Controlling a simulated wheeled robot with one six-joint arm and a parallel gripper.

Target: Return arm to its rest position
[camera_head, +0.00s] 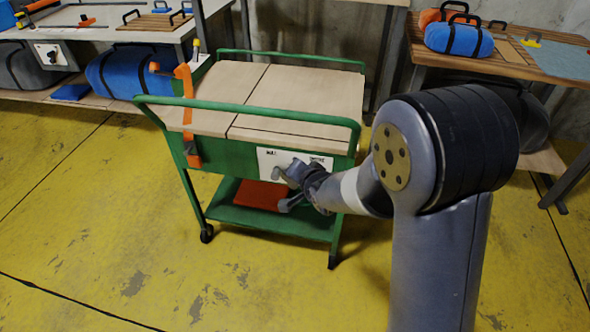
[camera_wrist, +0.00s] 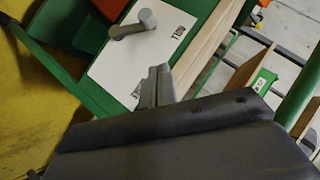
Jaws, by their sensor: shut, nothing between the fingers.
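My arm reaches out from the right of the head view. My gripper (camera_head: 291,176) is close in front of the white panel (camera_head: 318,160) on the green cart's side. In the wrist view the fingers of my gripper (camera_wrist: 157,85) are together and hold nothing; their tips are near or over the edge of the white panel (camera_wrist: 112,70). A grey knob with a lever (camera_wrist: 133,25) is mounted on that panel, apart from the fingers. In the head view my gripper partly hides the panel, so I cannot tell whether it touches.
Workbenches stand at back left and right, the right one bearing a blue bag (camera_head: 459,40). The yellow floor (camera_head: 130,250) is clear at front left.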

